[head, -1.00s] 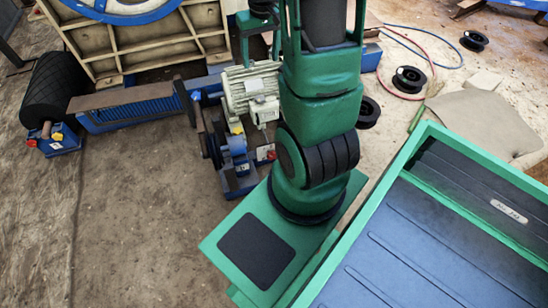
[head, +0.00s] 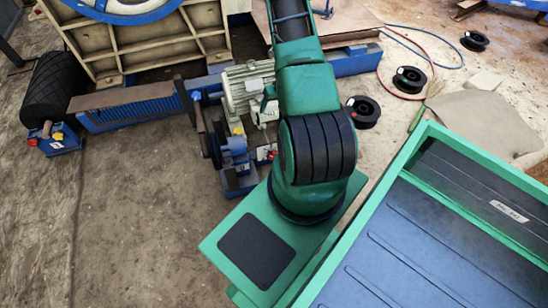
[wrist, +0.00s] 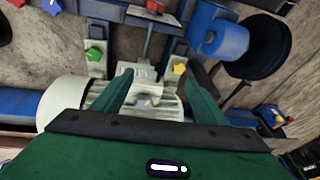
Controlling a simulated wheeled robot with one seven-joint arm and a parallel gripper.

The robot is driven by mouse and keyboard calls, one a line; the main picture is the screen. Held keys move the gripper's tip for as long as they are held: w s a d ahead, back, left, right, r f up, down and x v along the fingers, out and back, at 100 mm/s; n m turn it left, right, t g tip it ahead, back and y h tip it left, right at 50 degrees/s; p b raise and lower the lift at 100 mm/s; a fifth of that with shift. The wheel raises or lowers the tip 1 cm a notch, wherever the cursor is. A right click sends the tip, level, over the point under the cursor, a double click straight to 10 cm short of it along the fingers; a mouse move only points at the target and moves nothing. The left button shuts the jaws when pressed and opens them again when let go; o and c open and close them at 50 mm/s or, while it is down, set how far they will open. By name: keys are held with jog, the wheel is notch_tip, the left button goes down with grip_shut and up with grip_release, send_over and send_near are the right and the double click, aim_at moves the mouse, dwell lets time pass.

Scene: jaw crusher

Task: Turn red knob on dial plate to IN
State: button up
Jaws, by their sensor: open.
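My gripper (wrist: 158,96) is open and empty in the wrist view, with its two green fingers spread over the ribbed grey motor (wrist: 145,103). A green knob (wrist: 93,54) and a yellow knob (wrist: 180,68) are on pale plates just beyond the fingers. A red part (wrist: 155,6) shows at the top edge, apart from the fingers and partly cut off. A small red part (head: 272,154) also shows low beside the motor in the head view. I cannot tell which red part is the knob on the dial plate, nor read any marking. The gripper is not distinct in the head view.
A blue box with red and yellow parts (head: 55,139) stands at the left by a black roller (head: 53,88). A blue frame (head: 130,108) lies behind. Cable spools (head: 409,79) and hoses are at the right. The floor at front left is clear.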

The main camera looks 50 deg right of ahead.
jog(key=s+f, duration=0.4)
jog(key=f, duration=0.8)
jog(key=m+t, duration=0.2)
send_near(273, 155)
jog(key=f, duration=0.1)
jog(key=x, duration=0.9)
jog(key=shift+f, duration=0.3)
jog(key=shift+s+d, duration=0.1)
jog(key=shift+d, duration=0.05)
jog(key=c, duration=1)
